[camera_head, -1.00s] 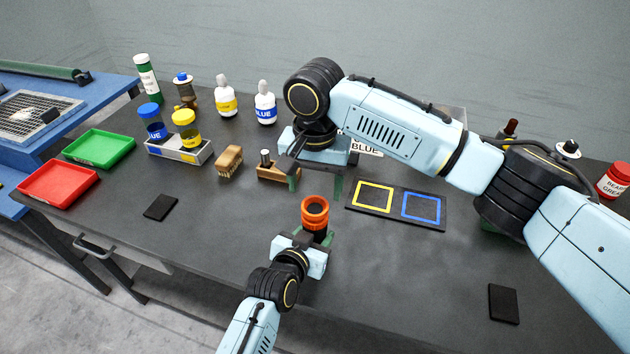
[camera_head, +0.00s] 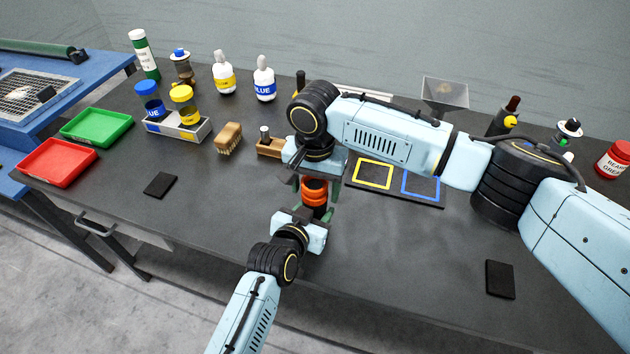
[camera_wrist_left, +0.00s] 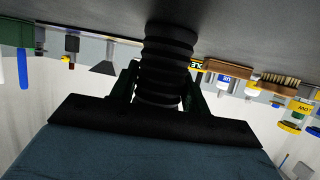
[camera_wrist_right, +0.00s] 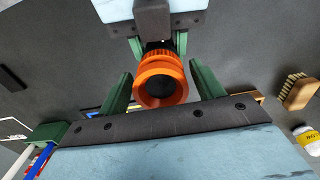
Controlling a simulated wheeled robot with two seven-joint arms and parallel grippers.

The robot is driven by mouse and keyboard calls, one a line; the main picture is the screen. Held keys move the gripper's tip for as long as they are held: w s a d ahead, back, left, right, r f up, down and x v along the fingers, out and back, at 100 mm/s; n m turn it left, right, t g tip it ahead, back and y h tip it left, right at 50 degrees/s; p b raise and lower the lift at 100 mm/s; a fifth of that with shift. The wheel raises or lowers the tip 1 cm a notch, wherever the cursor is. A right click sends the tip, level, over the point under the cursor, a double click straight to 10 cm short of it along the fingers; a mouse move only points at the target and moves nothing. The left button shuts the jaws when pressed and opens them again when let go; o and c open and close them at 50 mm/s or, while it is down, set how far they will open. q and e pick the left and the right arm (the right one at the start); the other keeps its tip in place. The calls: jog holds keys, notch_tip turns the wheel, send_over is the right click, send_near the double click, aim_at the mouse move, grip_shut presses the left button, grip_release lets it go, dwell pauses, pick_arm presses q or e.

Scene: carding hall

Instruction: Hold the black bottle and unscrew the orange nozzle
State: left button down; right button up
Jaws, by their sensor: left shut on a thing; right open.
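The orange nozzle (camera_head: 314,191) sits on top of the black bottle (camera_wrist_left: 166,65), which stands upright. In the right wrist view the nozzle (camera_wrist_right: 161,80) is seen from above, with its dark round opening. My left gripper (camera_head: 316,212) is shut on the black bottle below the nozzle; its green fingers lie on both sides of the ribbed black body in the left wrist view (camera_wrist_left: 163,90). My right gripper (camera_wrist_right: 162,88) is open above, its green fingers on either side of the nozzle with gaps. In the head view my right wrist partly covers the nozzle's top.
A mat with yellow and blue squares (camera_head: 404,201) lies right of the bottle. A wooden brush (camera_head: 228,138) and a wooden block (camera_head: 268,149) lie to the left. Red (camera_head: 56,163) and green (camera_head: 97,127) trays stand at far left. The front table is mostly clear.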

jog(key=shift+c, duration=0.5)
jog(key=c, duration=0.9)
jog(key=n, duration=0.6)
jog(key=shift+n, duration=0.4)
jog(key=o, duration=1.1)
jog(key=shift+r, duration=0.15)
